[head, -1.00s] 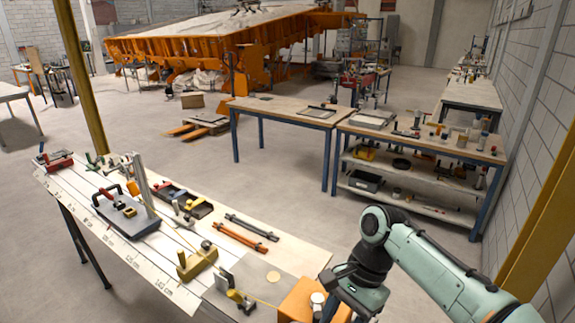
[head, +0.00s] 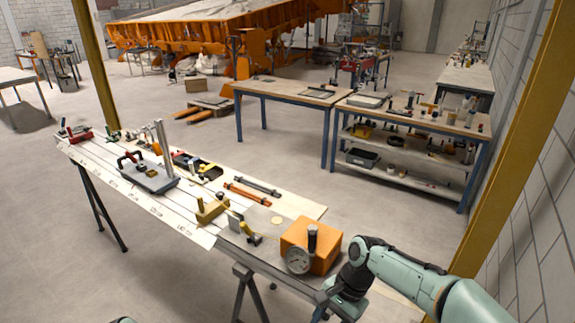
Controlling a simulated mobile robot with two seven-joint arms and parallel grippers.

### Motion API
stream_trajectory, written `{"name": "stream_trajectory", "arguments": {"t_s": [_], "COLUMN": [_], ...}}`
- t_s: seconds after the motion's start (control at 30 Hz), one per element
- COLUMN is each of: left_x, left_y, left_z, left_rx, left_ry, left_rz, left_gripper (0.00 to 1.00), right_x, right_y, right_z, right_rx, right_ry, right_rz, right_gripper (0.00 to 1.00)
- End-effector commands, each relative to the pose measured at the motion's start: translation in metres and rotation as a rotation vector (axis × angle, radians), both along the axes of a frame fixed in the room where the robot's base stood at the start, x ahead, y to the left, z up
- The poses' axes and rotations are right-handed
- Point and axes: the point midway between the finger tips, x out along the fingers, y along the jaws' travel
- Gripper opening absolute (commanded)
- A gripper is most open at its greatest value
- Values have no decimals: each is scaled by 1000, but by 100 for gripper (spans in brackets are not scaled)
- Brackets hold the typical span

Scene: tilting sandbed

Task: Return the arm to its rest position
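My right arm (head: 415,285) comes in from the lower right in the head view. Its dark wrist leads to my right gripper (head: 322,309), low at the near right end of the workbench (head: 200,232). The gripper is beside and below the orange box (head: 318,240), apparently clear of it. Its fingers are small and partly hidden, so I cannot tell open from shut. Nothing is visibly held.
Clamps and bars lie along the bench. A yellow post (head: 515,150) stands close behind my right arm. Open floor (head: 390,235) lies beyond the bench.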

Motion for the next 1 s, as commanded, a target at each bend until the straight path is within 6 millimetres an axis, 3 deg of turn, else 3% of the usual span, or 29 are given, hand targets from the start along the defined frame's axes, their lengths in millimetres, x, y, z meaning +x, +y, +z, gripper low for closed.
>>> {"name": "stream_trajectory", "arguments": {"t_s": [0.03,0.17,0.3,0.4,0.5,0.6,0.73,1.0], "left_x": [3,3,1,1,1,2,2,2], "left_y": [0,0,0,0,0,0,0,0], "left_z": [2,1,1,1,1,1,1,1], "left_rx": [0,0,0,-1,0,0,0,0], "left_ry": [-5,-5,-2,-2,-2,-2,-2,-2], "left_rz": [-1,-1,0,-1,0,0,0,0], "left_gripper": [0,0,0,0,0,0,0,0], "right_x": [1,-9,-46,-85,-125,-160,-188,-198], "right_y": [-1,-6,-15,-21,-26,-29,-31,-33], "right_z": [-38,-134,-228,-281,-318,-338,-349,-352], "right_rx": [10,44,65,68,63,51,37,25], "right_ry": [-2,-59,-133,-185,-235,-275,-310,-332], "right_rz": [19,78,149,202,257,305,348,369], "right_gripper": [52,52,52,52,52,52,52,52]}}
